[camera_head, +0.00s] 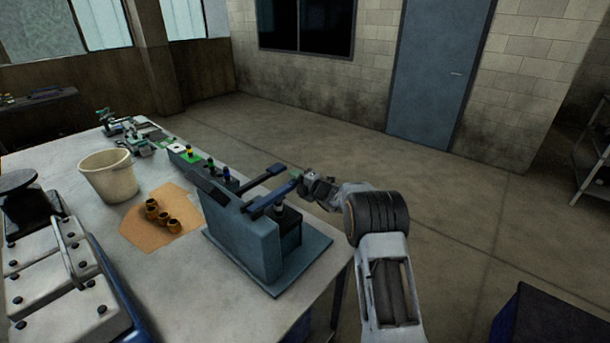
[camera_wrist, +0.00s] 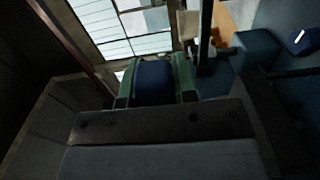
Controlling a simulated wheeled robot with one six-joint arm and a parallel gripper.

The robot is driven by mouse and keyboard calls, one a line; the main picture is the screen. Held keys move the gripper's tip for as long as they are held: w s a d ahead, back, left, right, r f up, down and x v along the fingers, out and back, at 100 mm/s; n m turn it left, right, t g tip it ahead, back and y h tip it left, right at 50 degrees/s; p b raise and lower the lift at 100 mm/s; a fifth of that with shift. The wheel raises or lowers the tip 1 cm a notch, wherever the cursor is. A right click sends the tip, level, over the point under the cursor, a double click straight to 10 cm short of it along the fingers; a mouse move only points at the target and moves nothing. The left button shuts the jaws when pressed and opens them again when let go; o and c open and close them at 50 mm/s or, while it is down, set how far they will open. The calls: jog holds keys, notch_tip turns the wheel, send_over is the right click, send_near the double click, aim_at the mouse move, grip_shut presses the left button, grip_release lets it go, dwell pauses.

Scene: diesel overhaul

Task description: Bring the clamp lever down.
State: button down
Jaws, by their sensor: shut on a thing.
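The clamp fixture (camera_head: 240,238) is a blue-grey block on a flat base plate at the table's near right corner. The clamp lever (camera_head: 270,199) is a blue bar that reaches from the block out to the right, looking nearly level. My gripper (camera_head: 300,186) is at its outer end. In the wrist view the two green fingers of my gripper (camera_wrist: 154,80) stand on either side of the lever's dark blue handle (camera_wrist: 154,85), shut on it. A small part with a pale top (camera_head: 279,207) stands under the lever. The lever's pivot is not clear.
A second dark bar (camera_head: 264,178) sticks out behind the lever. Open floor (camera_head: 330,140) is beyond the table.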

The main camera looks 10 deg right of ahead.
jog(key=shift+a+f, duration=0.1)
jog(key=shift+f, duration=0.15)
jog(key=c, duration=0.9)
grip_release()
jog(key=b+v, duration=0.4)
jog(key=v, duration=1)
